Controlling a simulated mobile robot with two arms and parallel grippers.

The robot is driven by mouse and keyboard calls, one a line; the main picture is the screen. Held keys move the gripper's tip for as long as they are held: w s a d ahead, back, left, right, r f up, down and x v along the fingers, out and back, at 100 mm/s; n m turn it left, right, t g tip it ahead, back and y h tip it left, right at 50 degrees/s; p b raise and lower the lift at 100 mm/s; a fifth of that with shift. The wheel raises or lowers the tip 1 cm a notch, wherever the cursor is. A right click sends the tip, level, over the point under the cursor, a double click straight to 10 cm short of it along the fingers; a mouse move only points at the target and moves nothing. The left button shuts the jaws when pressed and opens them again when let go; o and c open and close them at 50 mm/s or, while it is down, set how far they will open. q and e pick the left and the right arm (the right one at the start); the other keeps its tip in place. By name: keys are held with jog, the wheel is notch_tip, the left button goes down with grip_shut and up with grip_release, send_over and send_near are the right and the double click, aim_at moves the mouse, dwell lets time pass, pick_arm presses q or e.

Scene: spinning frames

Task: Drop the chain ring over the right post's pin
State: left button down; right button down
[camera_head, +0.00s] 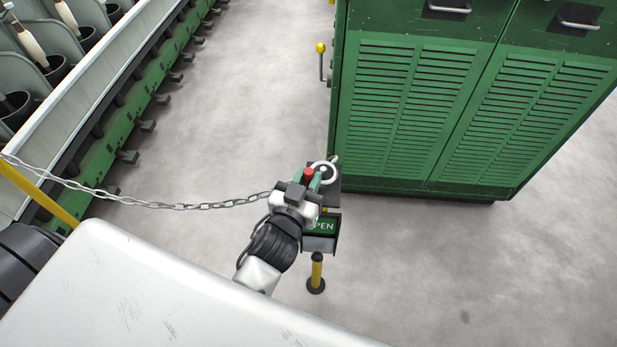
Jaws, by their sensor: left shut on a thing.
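My left gripper (318,176) is shut on the pale chain ring (331,168), just above the dark top of the right post. The chain (150,204) hangs in a shallow curve from the yellow left post (36,194) at the left edge to my gripper. The right post (316,272) shows as a yellow shaft on a round black base. Its upper part carries a box with a green sign (322,226) ending in "PEN". My gripper and the ring cover the pin area, so I cannot tell whether the ring is around the pin.
A tall green louvred cabinet (400,110) stands just behind the right post. A yellow-knobbed lever (321,62) sticks out from its left side. A green spinning machine (110,110) runs along the left. The grey floor (235,110) between them is clear.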

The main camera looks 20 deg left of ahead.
pick_arm(q)
jog(key=shift+f+b, duration=0.35)
jog(key=shift+f, duration=0.15)
jog(key=c, duration=0.9)
grip_release()
jog(key=shift+s+f, duration=0.1)
jog(key=shift+s, duration=0.35)
jog(key=s+b, duration=0.2)
jog(key=s, duration=0.8)
jog(key=shift+a, duration=0.1)
